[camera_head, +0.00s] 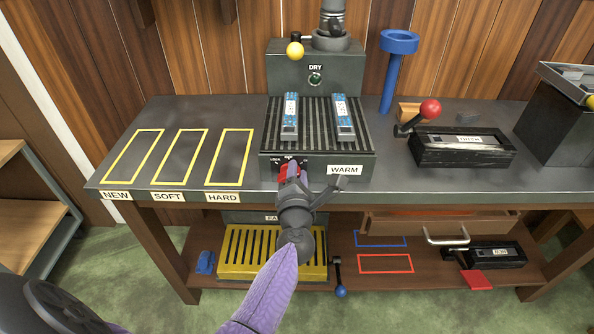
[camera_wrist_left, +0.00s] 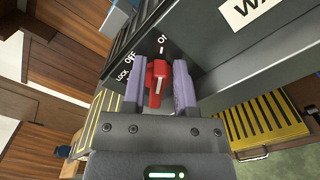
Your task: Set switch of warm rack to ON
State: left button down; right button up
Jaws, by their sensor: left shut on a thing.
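The warm rack (camera_head: 357,158) is a dark ribbed rack on the bench with a "WARM" label on its front. Its red switch (camera_head: 291,172) is on the front face, left of that label, and largely covered by my gripper. In the left wrist view the red switch (camera_wrist_left: 158,82) sits between the fingers, with LOCK, OFF and ON printed around it. Its upper end lies toward the ON mark; I cannot tell its exact setting. My left gripper (camera_head: 292,175) is shut on the switch; it also shows in the left wrist view (camera_wrist_left: 159,88). My right gripper is not in view.
Two blue-labelled sticks (camera_head: 291,115) lie on the rack. The dry unit (camera_head: 290,78) stands behind it. A red-knobbed dark box (camera_head: 460,150) is to the right. A yellow slatted rack (camera_head: 240,250) sits on the lower shelf. Yellow outlined bench spaces at left are empty.

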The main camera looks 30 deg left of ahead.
pick_arm(q)
jog(key=shift+s+f, duration=0.1)
jog(key=shift+f, duration=0.25)
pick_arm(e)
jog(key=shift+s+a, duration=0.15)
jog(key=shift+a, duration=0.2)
pick_arm(q)
jog(key=c, duration=0.8)
grip_release()
jog(key=shift+o, duration=0.9)
jog(key=shift+a, duration=0.15)
jog(key=shift+r, duration=0.1)
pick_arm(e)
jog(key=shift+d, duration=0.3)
pick_arm(q)
jog(key=shift+r, duration=0.1)
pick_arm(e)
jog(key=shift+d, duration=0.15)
